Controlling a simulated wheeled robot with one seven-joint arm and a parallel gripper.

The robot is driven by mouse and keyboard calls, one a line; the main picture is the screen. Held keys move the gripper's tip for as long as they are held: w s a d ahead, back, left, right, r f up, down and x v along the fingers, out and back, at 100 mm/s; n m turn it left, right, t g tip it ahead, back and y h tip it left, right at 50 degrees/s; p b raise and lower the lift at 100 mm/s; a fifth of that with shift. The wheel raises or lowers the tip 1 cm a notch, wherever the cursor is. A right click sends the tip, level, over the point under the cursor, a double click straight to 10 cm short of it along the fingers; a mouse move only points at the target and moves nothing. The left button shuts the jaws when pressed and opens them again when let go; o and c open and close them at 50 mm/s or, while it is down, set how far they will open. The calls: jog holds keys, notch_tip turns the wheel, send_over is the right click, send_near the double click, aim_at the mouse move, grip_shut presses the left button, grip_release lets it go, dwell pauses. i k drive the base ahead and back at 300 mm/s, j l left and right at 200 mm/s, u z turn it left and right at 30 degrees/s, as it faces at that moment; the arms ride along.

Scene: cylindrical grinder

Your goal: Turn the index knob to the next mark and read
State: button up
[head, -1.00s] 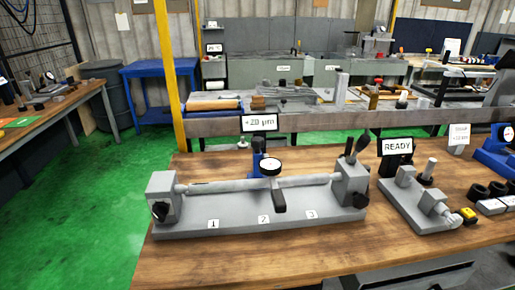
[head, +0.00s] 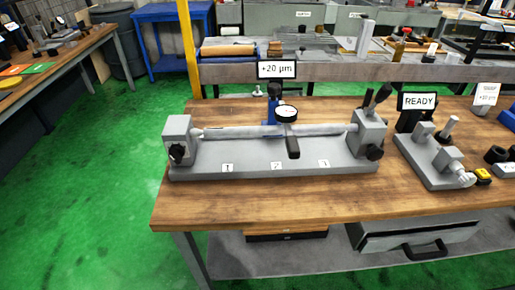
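A grey bench fixture (head: 250,170) stands on the wooden workbench, with a light shaft (head: 240,132) held level between two end blocks. A black knob (head: 177,152) is on the left block and another black knob (head: 375,152) is on the right block; I cannot tell which is the index knob. The fixture's front carries labels 1 (head: 227,168), 2 (head: 276,166) and 3 (head: 323,163). A round dial gauge (head: 287,113) sits over the shaft near label 2; its needle is too small to read. The display (head: 276,70) behind it reads +20 µm. My gripper is not in view.
To the right, a second grey fixture (head: 435,165) stands beside a READY sign (head: 418,101). A yellow-and-black item (head: 483,175) lies at its front. The wooden bench top (head: 300,198) is clear in front of the fixture. Green floor (head: 100,180) is open on the left.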

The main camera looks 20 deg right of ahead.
aim_at(176, 152)
jog(key=i+l+u, duration=0.1)
jog(key=u, duration=0.25)
jog(key=i+l+u, duration=0.15)
jog(key=u, duration=0.2)
jog(key=i+l+u, duration=0.2)
jog(key=u, duration=0.15)
